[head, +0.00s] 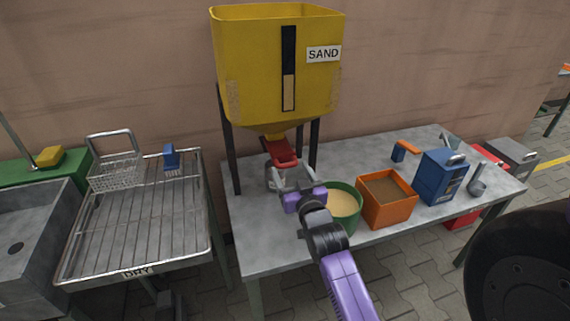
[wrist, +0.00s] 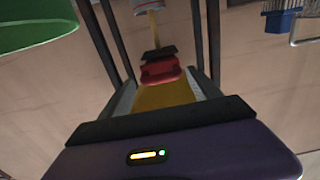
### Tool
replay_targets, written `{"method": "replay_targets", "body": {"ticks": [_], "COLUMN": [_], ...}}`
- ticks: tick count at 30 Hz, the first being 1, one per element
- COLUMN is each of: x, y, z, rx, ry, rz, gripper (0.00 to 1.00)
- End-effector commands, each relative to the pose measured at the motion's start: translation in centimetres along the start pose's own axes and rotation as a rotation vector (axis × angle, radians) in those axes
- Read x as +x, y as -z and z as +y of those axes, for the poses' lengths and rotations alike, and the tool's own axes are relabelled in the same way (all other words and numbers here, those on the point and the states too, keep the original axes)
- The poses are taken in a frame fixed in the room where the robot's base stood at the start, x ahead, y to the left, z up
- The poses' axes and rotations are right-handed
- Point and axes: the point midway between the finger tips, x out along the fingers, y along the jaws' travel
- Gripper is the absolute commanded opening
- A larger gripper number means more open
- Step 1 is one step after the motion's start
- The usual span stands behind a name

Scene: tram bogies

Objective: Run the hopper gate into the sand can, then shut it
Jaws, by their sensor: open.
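The yellow hopper (head: 262,80) marked SAND stands on dark legs over the table. Its dark level strip (head: 289,45) shows tan in the lower part. The red gate (head: 282,152) sits under the spout; the upside-down wrist view also shows the red gate (wrist: 160,72). A thin tan strip (wrist: 155,30), which looks like falling sand, runs from the gate to a pale can (wrist: 146,5), partly cut off. My gripper (head: 288,178) is open just in front of the gate; in the wrist view its fingers lie either side. The can's fill level is hidden.
A green bowl (head: 345,203) of tan material and an orange bin (head: 386,213) stand close right of my gripper. A blue box (head: 440,176) and a scoop (head: 478,180) are farther right. The DRY rack (head: 140,235) is left.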

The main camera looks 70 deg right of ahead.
Motion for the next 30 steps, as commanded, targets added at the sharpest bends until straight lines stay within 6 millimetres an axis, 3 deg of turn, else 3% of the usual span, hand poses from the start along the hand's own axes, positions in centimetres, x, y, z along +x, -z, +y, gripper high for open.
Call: {"method": "replay_targets", "body": {"ticks": [10,23,30], "x": [5.0,5.9,5.9], "y": [0.1,0.0,0.0], "z": [0.1,0.0,0.1], "rx": [0.0,-0.001,-0.001], "ry": [-0.002,-0.001,-0.002], "rz": [0.001,0.0,0.0], "gripper": [0.73,0.73,0.26]}}
